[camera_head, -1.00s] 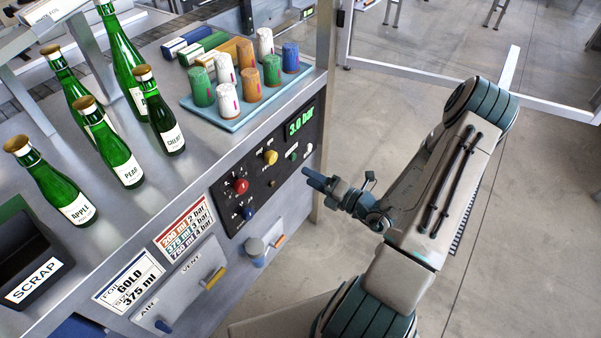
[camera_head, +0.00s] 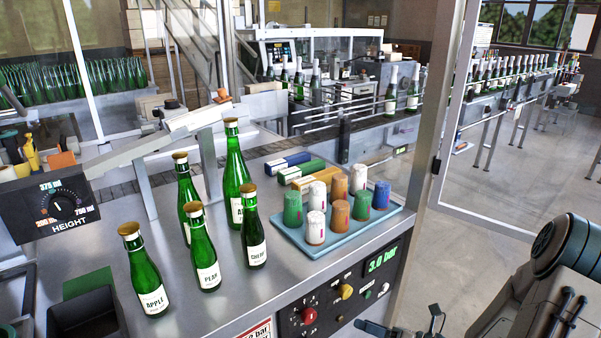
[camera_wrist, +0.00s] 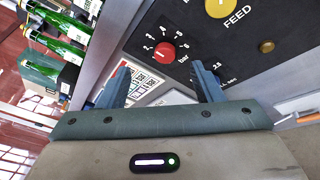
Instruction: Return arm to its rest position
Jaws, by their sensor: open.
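My gripper (camera_wrist: 158,85) is open and empty in the wrist view, its two blue-grey fingers apart. It faces the dark control panel (camera_wrist: 240,45), with the red knob (camera_wrist: 165,52) and the yellow FEED knob (camera_wrist: 220,7) beyond the fingers. In the head view only a little of my gripper (camera_head: 378,328) shows at the bottom edge, in front of the bench and below the panel (camera_head: 340,290). My arm's grey and dark green links (camera_head: 570,270) fill the lower right of the head view. No contact between the fingers and the panel can be made out.
Several green bottles (camera_head: 205,255) stand on the bench left of a blue tray (camera_head: 345,245) of coloured capsule stacks. A dark bin (camera_head: 85,318) is at the front left. A metal post (camera_head: 430,130) rises behind the panel. Open floor (camera_head: 480,225) lies to the right.

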